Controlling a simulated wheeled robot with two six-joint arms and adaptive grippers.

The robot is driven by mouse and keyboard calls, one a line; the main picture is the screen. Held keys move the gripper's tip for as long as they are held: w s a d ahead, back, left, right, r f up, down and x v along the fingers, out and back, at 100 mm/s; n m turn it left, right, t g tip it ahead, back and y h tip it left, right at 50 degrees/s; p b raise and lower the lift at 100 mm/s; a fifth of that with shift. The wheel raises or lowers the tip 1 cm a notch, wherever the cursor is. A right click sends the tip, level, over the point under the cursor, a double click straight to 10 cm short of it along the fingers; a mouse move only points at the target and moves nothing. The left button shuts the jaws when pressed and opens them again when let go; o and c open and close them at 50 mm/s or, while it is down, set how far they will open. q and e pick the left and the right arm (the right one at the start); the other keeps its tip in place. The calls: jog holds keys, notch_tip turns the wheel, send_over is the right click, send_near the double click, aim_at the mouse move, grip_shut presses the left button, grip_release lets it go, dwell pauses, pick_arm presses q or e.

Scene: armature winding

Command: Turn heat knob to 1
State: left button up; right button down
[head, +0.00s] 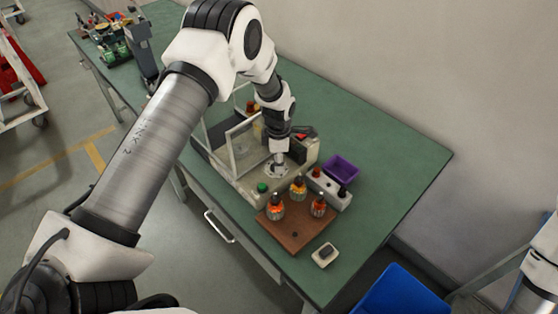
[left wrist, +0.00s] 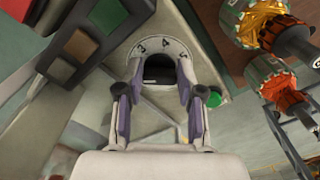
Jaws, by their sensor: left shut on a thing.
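The heat knob (left wrist: 160,67) is a dark knob on a pale round dial (left wrist: 163,47) of the beige machine (head: 268,197). The dial shows a 3 and a 4; a further mark to the right is hard to read. My left gripper (left wrist: 160,80) is shut on the knob, one finger on each side. In the head view this gripper (head: 279,165) points down onto the machine's top, and the knob is hidden by it. The knob's pointer cannot be read. My right gripper is out of view.
A clear guard (head: 243,145) stands beside the gripper. A green button (head: 262,187) is in front. A brown board (head: 289,238) with orange-wound armatures, a purple bin (head: 341,168) and a small white object (head: 325,255) lie nearby. The right part of the green table (head: 400,165) is clear.

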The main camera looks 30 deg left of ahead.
pick_arm(q)
jog(key=n, duration=0.5)
jog(key=shift+s+a+f+n, duration=0.1)
jog(key=shift+s+f+n, duration=0.05)
jog(key=shift+f+n, duration=0.15)
jog(key=n, duration=0.4)
jog(key=shift+a+n+p, duration=0.15)
jog(key=shift+n+p, duration=0.2)
jog(key=shift+n, duration=0.05)
jog(key=o, duration=0.9)
jog(key=shift+c, duration=0.2)
jog(key=shift+r, duration=0.1)
jog(key=shift+w, duration=0.2)
jog(key=shift+r, duration=0.3)
notch_tip(320, 180, up, 11)
jog(key=shift+r, duration=0.2)
